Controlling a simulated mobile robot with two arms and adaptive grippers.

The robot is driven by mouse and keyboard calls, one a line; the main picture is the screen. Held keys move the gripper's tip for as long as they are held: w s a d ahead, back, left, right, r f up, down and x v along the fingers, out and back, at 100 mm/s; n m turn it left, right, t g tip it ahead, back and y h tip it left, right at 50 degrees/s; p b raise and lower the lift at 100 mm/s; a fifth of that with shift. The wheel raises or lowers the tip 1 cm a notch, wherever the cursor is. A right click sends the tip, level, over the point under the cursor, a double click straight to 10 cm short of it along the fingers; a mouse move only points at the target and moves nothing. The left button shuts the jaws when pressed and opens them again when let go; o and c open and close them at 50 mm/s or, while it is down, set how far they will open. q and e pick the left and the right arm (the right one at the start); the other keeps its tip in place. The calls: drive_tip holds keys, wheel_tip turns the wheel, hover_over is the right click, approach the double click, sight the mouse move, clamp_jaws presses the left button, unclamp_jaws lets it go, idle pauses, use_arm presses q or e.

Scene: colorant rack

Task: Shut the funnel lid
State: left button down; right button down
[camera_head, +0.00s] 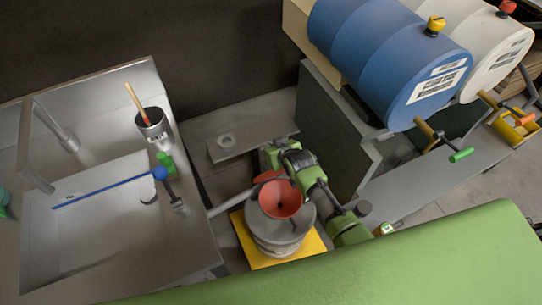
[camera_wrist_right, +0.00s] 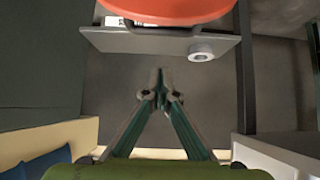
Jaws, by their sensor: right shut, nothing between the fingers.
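The orange-red funnel (camera_head: 283,201) sits on top of a round grey container (camera_head: 272,238) in the head view. Its red lid (camera_head: 268,176) stands raised at the funnel's far rim, so the funnel mouth is uncovered. My right gripper (camera_head: 271,155) is just beyond the lid, and its fingertips are hard to make out there. In the right wrist view my right gripper (camera_wrist_right: 160,88) is shut and empty. An orange-red rounded part (camera_wrist_right: 170,9) fills the top of that view, apart from the fingers; I cannot tell whether it is lid or funnel. My left gripper is not seen.
The container stands on a yellow base (camera_head: 311,243). A grey plate (camera_head: 250,143) with a pale ring lies beyond. A metal sink unit (camera_head: 90,250) is left, and a dark cabinet (camera_head: 340,125) under a blue drum (camera_head: 385,55) is right.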

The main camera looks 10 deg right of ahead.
drive_tip(key=f, duration=0.1)
drive_tip(key=s+f+p, duration=0.1)
drive_tip(key=f, duration=0.1)
drive_tip(key=shift+s+d+f, duration=0.1)
drive_tip(key=shift+s+f, duration=0.15)
drive_tip(key=shift+f, duration=0.15)
